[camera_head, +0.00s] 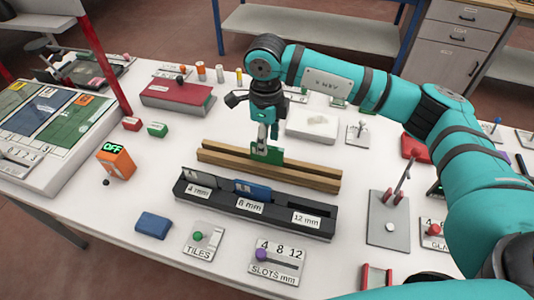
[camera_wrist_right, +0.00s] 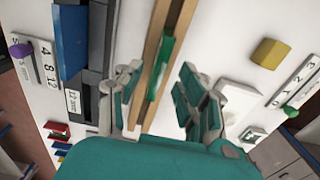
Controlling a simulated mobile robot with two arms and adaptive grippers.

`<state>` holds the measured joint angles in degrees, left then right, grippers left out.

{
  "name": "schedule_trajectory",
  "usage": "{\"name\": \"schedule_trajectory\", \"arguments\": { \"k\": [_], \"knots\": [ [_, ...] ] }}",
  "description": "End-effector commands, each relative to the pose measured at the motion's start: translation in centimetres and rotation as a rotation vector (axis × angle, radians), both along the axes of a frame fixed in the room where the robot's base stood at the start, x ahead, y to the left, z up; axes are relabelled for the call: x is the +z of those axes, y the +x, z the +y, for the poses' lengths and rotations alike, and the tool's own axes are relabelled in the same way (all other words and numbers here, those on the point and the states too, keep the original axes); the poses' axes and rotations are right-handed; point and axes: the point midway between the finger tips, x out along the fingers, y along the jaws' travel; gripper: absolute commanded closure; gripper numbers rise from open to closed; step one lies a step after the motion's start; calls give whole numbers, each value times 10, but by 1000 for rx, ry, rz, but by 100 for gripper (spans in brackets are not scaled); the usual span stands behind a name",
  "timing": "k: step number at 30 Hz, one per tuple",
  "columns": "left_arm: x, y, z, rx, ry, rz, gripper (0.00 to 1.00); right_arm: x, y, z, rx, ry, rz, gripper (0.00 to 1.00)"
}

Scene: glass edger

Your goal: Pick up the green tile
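The green tile (camera_head: 267,153) stands on edge in the groove of a long wooden rack (camera_head: 310,173). In the right wrist view the green tile (camera_wrist_right: 160,66) is a narrow strip between the two wooden rails (camera_wrist_right: 181,45). My right gripper (camera_head: 266,128) points down over the tile. In the wrist view the right gripper (camera_wrist_right: 160,90) is open, one finger on each side of the rack, with the tile between them farther off. Its fingers show no hold on the tile. My left gripper is out of view.
A black tray (camera_head: 285,222) with thickness labels and a blue tile (camera_head: 253,190) lies just in front of the rack. A red-topped block (camera_head: 177,95), a white block (camera_head: 313,124) and an orange OFF box (camera_head: 116,160) stand around. Front centre-left table is partly clear.

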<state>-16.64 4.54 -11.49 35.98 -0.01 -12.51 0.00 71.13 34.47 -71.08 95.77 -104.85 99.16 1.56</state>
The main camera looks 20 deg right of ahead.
Motion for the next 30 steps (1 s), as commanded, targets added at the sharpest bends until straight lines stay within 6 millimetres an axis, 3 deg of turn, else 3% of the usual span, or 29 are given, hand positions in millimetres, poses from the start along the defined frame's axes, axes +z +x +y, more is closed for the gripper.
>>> {"name": "schedule_trajectory", "arguments": {
  "k": [3,6,15,24,30],
  "knots": [
    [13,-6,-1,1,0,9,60,-16,-4,-2,0,0,5,62],
    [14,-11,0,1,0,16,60,-30,-3,-2,0,0,4,62],
    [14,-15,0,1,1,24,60,-38,-2,-2,0,0,1,62],
    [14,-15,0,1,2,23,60,-38,-2,-2,0,0,1,98],
    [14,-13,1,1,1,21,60,-37,-2,-2,0,0,1,100]
  ]
}}
